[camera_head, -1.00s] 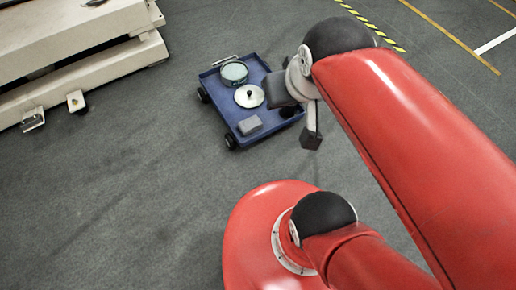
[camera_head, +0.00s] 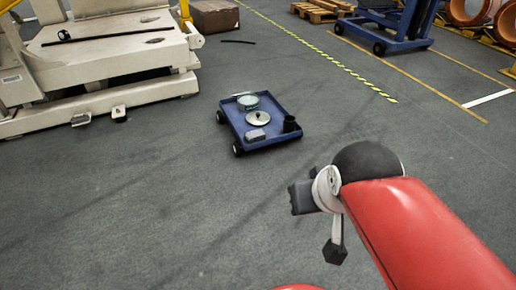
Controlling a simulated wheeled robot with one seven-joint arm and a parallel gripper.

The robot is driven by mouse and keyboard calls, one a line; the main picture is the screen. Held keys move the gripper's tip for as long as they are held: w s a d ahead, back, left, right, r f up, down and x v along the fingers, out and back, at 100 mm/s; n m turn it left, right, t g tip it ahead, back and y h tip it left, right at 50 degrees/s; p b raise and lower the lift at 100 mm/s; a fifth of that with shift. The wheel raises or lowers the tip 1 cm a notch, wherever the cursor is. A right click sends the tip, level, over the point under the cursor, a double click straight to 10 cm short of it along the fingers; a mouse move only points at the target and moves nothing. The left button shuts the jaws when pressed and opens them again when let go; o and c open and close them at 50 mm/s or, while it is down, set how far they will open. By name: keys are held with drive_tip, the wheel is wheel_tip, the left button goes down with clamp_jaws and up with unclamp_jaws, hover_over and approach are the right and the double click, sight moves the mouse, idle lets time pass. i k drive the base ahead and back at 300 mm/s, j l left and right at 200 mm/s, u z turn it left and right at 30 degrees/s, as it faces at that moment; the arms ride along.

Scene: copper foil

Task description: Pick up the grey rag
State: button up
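The grey rag (camera_head: 256,135) looks like a small folded grey block. It lies on the near side of a low blue cart (camera_head: 236,123), towards its left corner. My gripper (camera_head: 303,198) is at the end of the red arm, in front of the cart and to the right of the rag in the picture. It is well apart from the rag. Its dark parts show at the pale wrist, but the fingers are not clear enough to tell open from shut. I see nothing held in it.
The cart also bears a round tin (camera_head: 248,102), a silver lid with a knob (camera_head: 258,118) and a black cup (camera_head: 290,123). A pale machine base (camera_head: 95,100) stands at the left. A blue wheeled frame (camera_head: 395,40) stands far back. Floor around the cart is clear.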

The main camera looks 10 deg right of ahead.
sight(253, 137)
drive_tip(key=i+u, duration=0.15)
drive_tip(key=i, duration=0.4)
drive_tip(key=i+u, duration=0.15)
drive_tip(key=i, duration=0.4)
drive_tip(key=i+l+u, duration=0.1)
drive_tip(key=i, duration=0.45)
drive_tip(key=l, duration=0.1)
